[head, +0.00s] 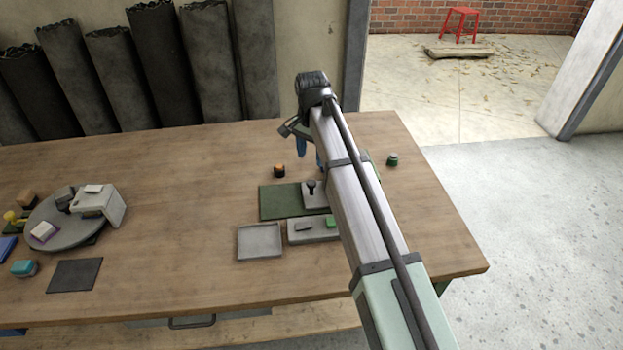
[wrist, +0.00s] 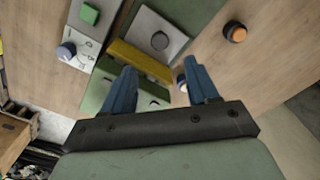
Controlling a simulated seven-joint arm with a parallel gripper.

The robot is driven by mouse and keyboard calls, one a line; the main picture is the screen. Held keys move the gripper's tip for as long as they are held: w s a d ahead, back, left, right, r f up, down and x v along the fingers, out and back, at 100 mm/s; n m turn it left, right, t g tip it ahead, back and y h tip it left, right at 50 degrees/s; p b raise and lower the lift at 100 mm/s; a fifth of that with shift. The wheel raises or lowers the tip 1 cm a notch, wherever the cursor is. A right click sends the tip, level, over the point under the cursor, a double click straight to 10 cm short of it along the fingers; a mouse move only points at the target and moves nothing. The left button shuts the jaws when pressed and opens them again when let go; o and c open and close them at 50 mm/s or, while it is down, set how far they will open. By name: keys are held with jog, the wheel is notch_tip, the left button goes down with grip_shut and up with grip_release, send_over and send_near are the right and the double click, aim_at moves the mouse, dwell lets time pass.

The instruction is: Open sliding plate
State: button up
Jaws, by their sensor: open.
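A light grey square plate with a dark round knob (head: 312,187) lies on a dark green board (head: 280,203), partly hidden by my arm in the head view. In the wrist view the plate (wrist: 172,34) lies beyond the fingertips, with a yellow bar (wrist: 140,60) along its near side. It appears to be the sliding plate. My gripper (wrist: 160,76) is open, its two blue fingers apart, with nothing held between them. In the head view my gripper (head: 308,151) is above the table, behind the board, and partly hidden by the arm.
A grey box with a green button (head: 303,232) and a shallow grey tray (head: 259,256) lie in front of the board. An orange-topped knob (head: 279,171) stands behind it; a green knob (head: 392,160) is at right. A round grey turntable (head: 60,232) is at left. The table between is clear.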

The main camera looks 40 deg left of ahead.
aim_at(311, 182)
notch_tip(311, 182, down, 10)
jog(key=shift+f, duration=0.1)
dwell(0.4)
grip_shut()
dwell(0.5)
